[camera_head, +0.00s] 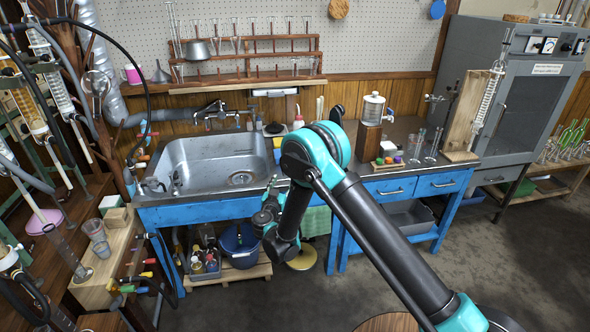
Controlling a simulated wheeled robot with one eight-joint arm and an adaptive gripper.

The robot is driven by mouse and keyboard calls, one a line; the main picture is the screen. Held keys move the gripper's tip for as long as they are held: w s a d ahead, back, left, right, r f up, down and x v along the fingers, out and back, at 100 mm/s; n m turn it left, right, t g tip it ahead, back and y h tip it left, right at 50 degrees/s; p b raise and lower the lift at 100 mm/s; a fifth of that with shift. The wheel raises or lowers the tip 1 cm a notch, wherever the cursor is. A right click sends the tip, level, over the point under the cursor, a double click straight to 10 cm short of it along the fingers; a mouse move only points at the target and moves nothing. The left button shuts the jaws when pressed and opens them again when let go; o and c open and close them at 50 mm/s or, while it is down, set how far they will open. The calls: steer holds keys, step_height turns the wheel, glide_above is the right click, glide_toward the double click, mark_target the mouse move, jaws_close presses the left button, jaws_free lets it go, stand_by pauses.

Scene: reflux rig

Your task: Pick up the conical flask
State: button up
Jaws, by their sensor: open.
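I cannot pick out the conical flask for certain. Clear glass vessels (432,146) stand upright on the counter right of the sink, too small to tell their exact shape. My gripper (270,196) is in front of the sink's front edge, well to the left of those vessels. It is small and dark in the picture, partly merged with the wrist behind it. It is open, and I see nothing held in it. My arm's teal and black links cover part of the counter and the blue drawers.
The metal sink (215,163) is set in the blue bench (210,214). A wooden rack (250,52) of glassware hangs behind it. A clear dispenser (373,108) and a wooden stand (467,105) with a coiled condenser are at right. The dark floor (500,262) at right is clear.

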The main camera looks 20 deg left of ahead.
steer(key=w, duration=0.5)
steer(key=w+a, duration=0.1)
steer(key=w, duration=0.2)
steer(key=shift+w+a, duration=0.1)
steer(key=shift+w, duration=0.25)
steer(key=shift+w+a+r, duration=0.15)
steer(key=shift+w, duration=1.15)
steer(key=shift+w+a+r, duration=0.1)
steer(key=shift+w+a, duration=0.05)
steer(key=shift+w, duration=1.15)
steer(key=shift+c, duration=0.6)
steer(key=c, duration=1)
steer(key=shift+c, duration=0.2)
